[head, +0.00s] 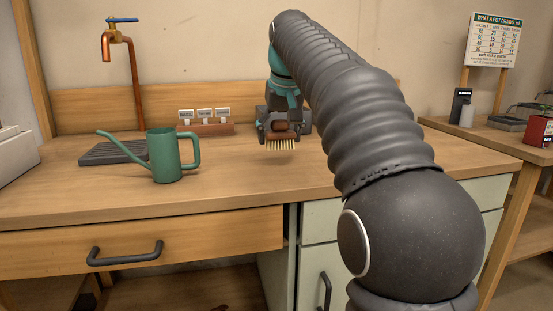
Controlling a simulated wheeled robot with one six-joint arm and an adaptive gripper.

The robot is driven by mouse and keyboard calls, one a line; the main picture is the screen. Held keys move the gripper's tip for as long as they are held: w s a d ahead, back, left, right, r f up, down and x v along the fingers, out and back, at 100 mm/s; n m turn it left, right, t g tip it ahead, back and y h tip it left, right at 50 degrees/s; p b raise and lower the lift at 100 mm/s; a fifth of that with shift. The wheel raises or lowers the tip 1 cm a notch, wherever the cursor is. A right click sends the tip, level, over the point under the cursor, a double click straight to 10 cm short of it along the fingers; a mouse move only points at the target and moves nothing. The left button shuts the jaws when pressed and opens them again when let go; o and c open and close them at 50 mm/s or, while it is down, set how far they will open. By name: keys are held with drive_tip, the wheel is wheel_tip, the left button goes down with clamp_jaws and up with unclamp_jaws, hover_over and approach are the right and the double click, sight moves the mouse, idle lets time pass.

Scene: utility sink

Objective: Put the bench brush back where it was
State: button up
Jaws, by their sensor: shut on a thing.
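The bench brush (281,143) has a brown wooden back and pale bristles that point down. My gripper (280,128) is shut on its brown back and holds it toward the back of the wooden bench (230,185). The bristles seem to be just above the bench top, with a faint shadow below; I cannot tell whether they touch. My arm hides part of the bench and wall to the right of the gripper. No marked resting place for the brush can be made out.
A green watering can (164,156) stands on the bench left of the brush, by a dark drain tray (110,153) under a copper tap (120,45). A rack with small labels (204,128) stands at the back. A side table (490,140) is at right.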

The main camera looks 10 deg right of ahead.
sight(277, 149)
drive_tip(key=shift+a+f, duration=0.35)
drive_tip(key=shift+f, duration=0.05)
drive_tip(key=shift+f+b, duration=0.7)
drive_tip(key=shift+f, duration=1.1)
drive_tip(key=shift+f, duration=0.1)
drive_tip(key=o, duration=1.1)
drive_tip(key=p+v, duration=0.3)
drive_tip(key=v, duration=0.8)
drive_tip(key=shift+r, duration=0.3)
drive_tip(key=shift+s+r, duration=0.2)
drive_tip(key=shift+r, duration=0.1)
